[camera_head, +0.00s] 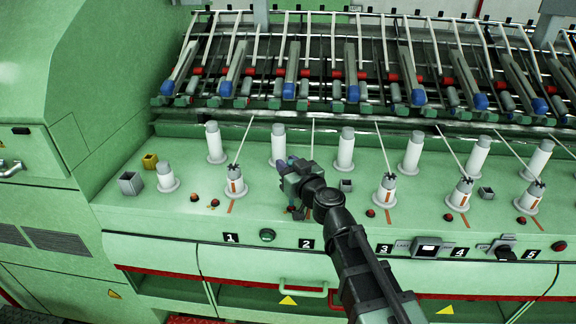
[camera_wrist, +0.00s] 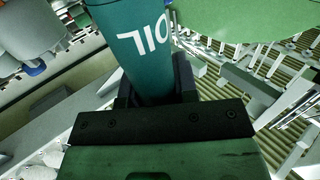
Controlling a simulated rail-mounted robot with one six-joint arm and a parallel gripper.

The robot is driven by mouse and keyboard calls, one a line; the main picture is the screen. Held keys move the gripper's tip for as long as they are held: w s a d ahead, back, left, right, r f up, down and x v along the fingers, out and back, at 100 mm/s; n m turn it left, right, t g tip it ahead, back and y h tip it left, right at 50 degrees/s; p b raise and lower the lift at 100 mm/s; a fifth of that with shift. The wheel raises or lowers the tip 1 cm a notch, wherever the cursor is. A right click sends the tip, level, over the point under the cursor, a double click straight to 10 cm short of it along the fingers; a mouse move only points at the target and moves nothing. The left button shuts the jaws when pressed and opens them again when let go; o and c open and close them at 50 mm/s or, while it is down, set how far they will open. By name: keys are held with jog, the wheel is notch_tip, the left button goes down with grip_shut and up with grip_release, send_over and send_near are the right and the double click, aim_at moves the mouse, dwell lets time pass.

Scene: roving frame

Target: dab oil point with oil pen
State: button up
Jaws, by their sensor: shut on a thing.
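The oil pen (camera_wrist: 145,50) is a teal cylinder with white letters OIL, filling the upper middle of the wrist view. My gripper (camera_wrist: 155,90) is shut around it. In the head view my gripper (camera_head: 291,180) is above the green deck, behind the number 2 plate, and the pen is mostly hidden by it. The pen's tip does not show clearly. No oil point can be made out for certain. Small dark red knobs, such as one near plate 1 (camera_head: 193,197), dot the deck, and my arm hides the deck around spindle 2.
White bobbins (camera_head: 345,150) stand in a row behind my gripper. Shorter spindles with thin rods, such as one at left (camera_head: 235,186), stand in front. A grey box (camera_head: 131,183) and a yellow box (camera_head: 150,161) sit at the deck's left. Overhead rollers (camera_head: 351,78) line the back.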

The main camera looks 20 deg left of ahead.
dwell(0.4)
notch_tip(320, 180, up, 3)
jog(key=p, duration=0.3)
jog(key=shift+r+p, duration=0.2)
jog(key=shift+p, duration=0.1)
jog(key=shift+f, duration=0.25)
